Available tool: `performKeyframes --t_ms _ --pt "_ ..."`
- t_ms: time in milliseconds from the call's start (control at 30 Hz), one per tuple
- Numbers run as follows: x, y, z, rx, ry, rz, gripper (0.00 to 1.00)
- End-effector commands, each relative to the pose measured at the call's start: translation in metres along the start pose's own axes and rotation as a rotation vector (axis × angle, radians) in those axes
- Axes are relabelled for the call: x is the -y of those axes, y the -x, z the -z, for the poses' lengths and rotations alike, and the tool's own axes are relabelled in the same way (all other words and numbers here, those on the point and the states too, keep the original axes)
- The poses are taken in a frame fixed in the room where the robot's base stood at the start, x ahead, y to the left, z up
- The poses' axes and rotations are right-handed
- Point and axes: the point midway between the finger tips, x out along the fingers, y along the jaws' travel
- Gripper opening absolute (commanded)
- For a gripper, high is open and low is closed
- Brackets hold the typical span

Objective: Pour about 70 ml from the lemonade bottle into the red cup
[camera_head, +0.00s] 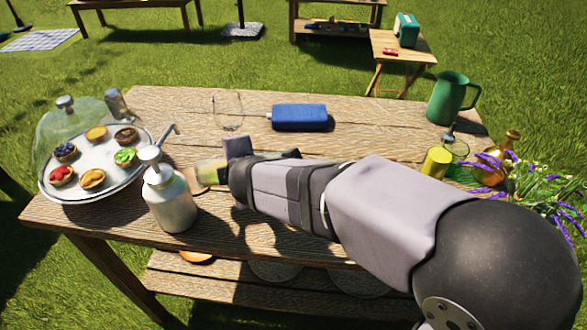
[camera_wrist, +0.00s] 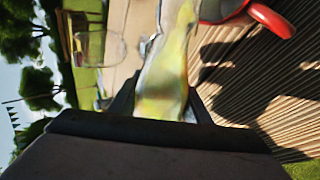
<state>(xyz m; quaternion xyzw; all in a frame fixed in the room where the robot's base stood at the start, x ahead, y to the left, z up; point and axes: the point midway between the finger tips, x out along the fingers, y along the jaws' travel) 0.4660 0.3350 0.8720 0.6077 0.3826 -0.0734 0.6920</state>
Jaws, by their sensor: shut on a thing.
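My gripper (camera_wrist: 160,100) is shut on the lemonade bottle (camera_wrist: 165,75), a clear bottle with yellow liquid, which runs up the wrist view between the fingers. The wrist view is rolled to one side, with sky at its left. In the head view the bottle (camera_head: 210,172) shows only in part at the end of my arm, held over the left half of the table. The red cup (camera_wrist: 268,16) shows in part at the top right of the wrist view, close beside the bottle's far end. I cannot see it in the head view. I cannot tell whether liquid is flowing.
A white pump bottle (camera_head: 170,203) and a domed tray of tarts (camera_head: 112,185) stand left of my gripper. A clear glass (camera_head: 228,108) and blue box (camera_head: 299,117) are behind. A green jug (camera_head: 450,98), yellow cylinder (camera_head: 437,161) and purple flowers (camera_head: 492,162) crowd the right.

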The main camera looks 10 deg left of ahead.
Motion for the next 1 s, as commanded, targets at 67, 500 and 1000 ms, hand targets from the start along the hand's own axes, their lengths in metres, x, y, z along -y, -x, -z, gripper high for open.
performKeyframes --t_ms 67,500,1000 --pt "-0.0013 0.0003 0.0000 -0.006 -0.008 -0.004 0.06" --pt "-0.0020 0.0009 0.0009 -0.024 -0.031 -0.008 0.06" --pt "-0.0033 0.0019 0.0010 -0.035 -0.043 -0.010 0.06"
